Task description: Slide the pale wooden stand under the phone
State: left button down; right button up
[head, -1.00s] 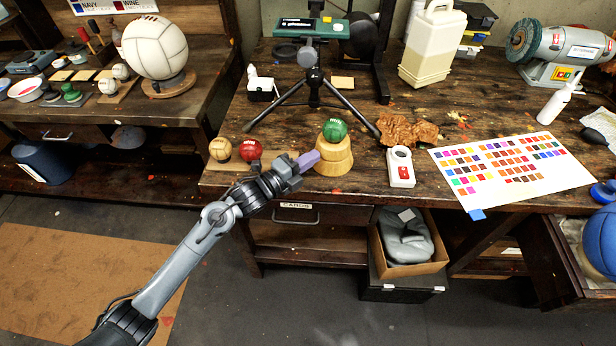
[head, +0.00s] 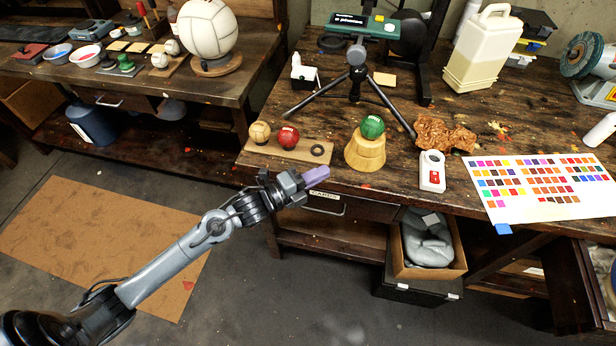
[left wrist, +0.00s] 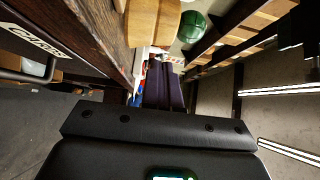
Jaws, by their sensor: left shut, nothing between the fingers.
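The pale wooden stand (head: 364,155) is a stepped round block near the table's front edge. A green ball (head: 373,127) sits on top of it. The phone (head: 362,22) is held face up on a black tripod (head: 357,75) behind the stand, toward the back of the table. My left gripper (head: 318,177) has lavender fingers, shut and empty, to the left of and in front of the stand, apart from it. In the left wrist view, the stand (left wrist: 150,22) and ball (left wrist: 191,27) show beyond the fingers (left wrist: 165,90). My right gripper is not in view.
A thin board (head: 290,150) left of the stand bears a tan ball, a red ball (head: 287,137) and a dark ring. A white device (head: 432,170) and crumpled brown leather (head: 445,134) lie to the right. The tripod's spread legs stand behind the stand.

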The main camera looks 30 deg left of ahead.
pick_arm(q)
jog(key=s, duration=0.3)
jog(key=n+t+y+p, duration=0.1)
jog(key=n+y+p, duration=0.2)
jog(key=y, duration=0.2)
send_near(360, 152)
jog(key=w+d, duration=0.3)
jog(key=shift+d+f, duration=0.25)
jog(key=shift+f, duration=0.05)
jog(key=shift+w+a+b, duration=0.35)
jog(key=shift+w+a, duration=0.55)
jog(key=shift+w, duration=0.35)
jog(key=shift+w+a, duration=0.3)
jog(key=shift+w, duration=0.05)
jog(key=shift+w, duration=0.1)
